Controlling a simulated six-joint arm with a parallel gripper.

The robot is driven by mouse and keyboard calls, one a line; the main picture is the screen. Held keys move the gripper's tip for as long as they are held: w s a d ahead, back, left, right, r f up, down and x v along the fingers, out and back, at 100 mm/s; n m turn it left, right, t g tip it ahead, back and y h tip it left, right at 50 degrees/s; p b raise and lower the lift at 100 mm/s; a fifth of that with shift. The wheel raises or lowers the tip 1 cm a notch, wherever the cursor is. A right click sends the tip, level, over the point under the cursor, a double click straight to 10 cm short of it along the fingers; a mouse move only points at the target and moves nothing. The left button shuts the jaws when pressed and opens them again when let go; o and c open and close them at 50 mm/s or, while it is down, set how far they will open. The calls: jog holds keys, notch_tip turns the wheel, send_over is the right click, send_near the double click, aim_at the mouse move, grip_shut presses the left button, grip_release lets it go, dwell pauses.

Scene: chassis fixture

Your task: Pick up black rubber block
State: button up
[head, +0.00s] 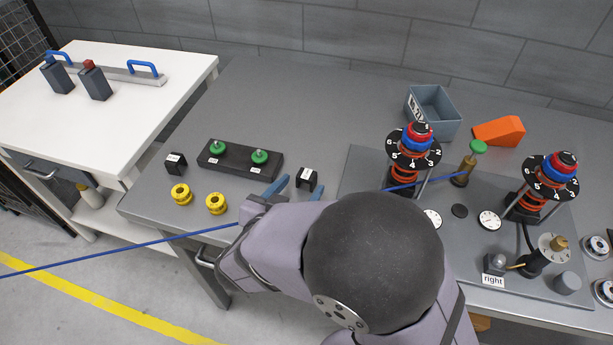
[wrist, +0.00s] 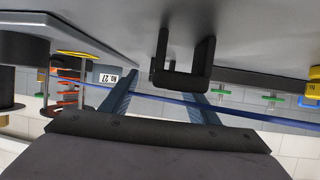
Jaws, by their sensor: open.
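A small black block (head: 307,179) with a white label stands on the grey bench, just beyond my fingertips in the head view. A dark, U-shaped black block (wrist: 204,62) shows large in the wrist view, near the tip of the right-hand finger; it looks like the same one. A second black block (head: 176,163) with a white label stands further left. My gripper (head: 303,187) has two blue fingers spread apart, with nothing held between them. It also shows in the wrist view (wrist: 163,80). Contact between finger and block cannot be told.
A black holder (head: 240,168) with green knobs and yellow spools (head: 216,204) lie left of my gripper. A blue cable (head: 120,256) runs across the scene. The chassis plate (head: 370,170) with dial posts is at right, with a grey bin (head: 447,122) and an orange wedge (head: 497,132) behind.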

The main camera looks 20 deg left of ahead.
aim_at(304, 181)
jog(key=shift+x, duration=2.1)
jog(key=shift+a, duration=0.1)
jog(key=c, duration=1.1)
jog(key=shift+c, duration=0.2)
notch_tip(304, 181, up, 10)
jog(key=shift+r+p, duration=0.1)
jog(key=shift+p, duration=0.65)
